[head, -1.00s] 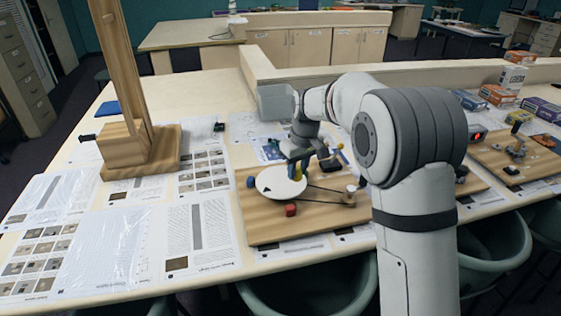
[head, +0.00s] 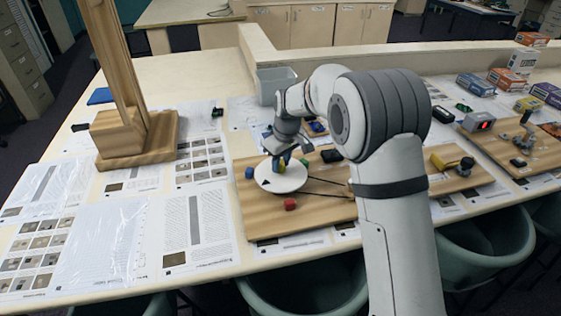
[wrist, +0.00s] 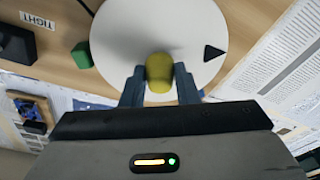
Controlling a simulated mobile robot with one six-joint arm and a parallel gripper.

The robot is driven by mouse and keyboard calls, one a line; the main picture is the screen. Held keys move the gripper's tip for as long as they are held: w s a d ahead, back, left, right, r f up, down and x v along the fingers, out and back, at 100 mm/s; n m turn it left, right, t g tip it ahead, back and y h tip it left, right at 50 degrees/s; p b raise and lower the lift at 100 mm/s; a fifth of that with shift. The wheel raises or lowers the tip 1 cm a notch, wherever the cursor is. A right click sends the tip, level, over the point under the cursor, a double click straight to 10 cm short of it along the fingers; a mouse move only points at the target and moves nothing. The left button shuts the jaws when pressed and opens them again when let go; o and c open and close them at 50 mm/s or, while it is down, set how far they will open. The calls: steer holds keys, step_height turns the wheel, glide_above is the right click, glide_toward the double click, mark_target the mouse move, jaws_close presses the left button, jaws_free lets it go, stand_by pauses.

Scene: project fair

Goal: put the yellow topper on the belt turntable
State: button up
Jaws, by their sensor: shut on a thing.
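The yellow topper (wrist: 159,72) is between the fingers of my gripper (wrist: 160,84) in the wrist view, and the fingers are shut on it. It also shows small in the head view (head: 280,166), over the white disc of the belt turntable (head: 268,180). In the wrist view the white turntable disc (wrist: 120,45) lies behind the topper, with a black triangle mark on its right part. I cannot tell whether the topper touches the disc. My gripper in the head view (head: 281,163) reaches down over the disc's far part.
A green block (wrist: 82,55) stands beside the disc. A red block (head: 290,204) and a blue block (head: 249,172) are on the wooden board (head: 260,226). A wooden tower (head: 135,140) stands left. A grey bin (head: 272,82) stands behind.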

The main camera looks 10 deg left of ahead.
steer(key=shift+f, duration=0.25)
steer(key=shift+f, duration=0.15)
steer(key=o, duration=1)
steer(key=shift+c, duration=0.2)
step_height(320, 180, up, 12)
steer(key=d+b, duration=0.2)
steer(key=s+d+r+m+t, duration=0.1)
steer(key=s+d+r+m, duration=0.15)
steer(key=s+d, duration=0.45)
steer(key=s+d+r+m, duration=0.25)
steer(key=s+d, duration=0.25)
steer(key=d, duration=0.4)
steer(key=s+d+f+m, duration=0.2)
steer(key=s+d, duration=0.3)
steer(key=s, duration=0.4)
steer(key=s+d+f+m+t+h, duration=0.1)
steer(key=s+d+f+m, duration=0.2)
steer(key=s+d, duration=0.3)
steer(key=s+m, duration=0.1)
steer(key=s, duration=0.2)
steer(key=shift+s+d+f+h, duration=0.15)
steer(key=shift+s+f+h, duration=0.05)
steer(key=shift+s+h, duration=0.1)
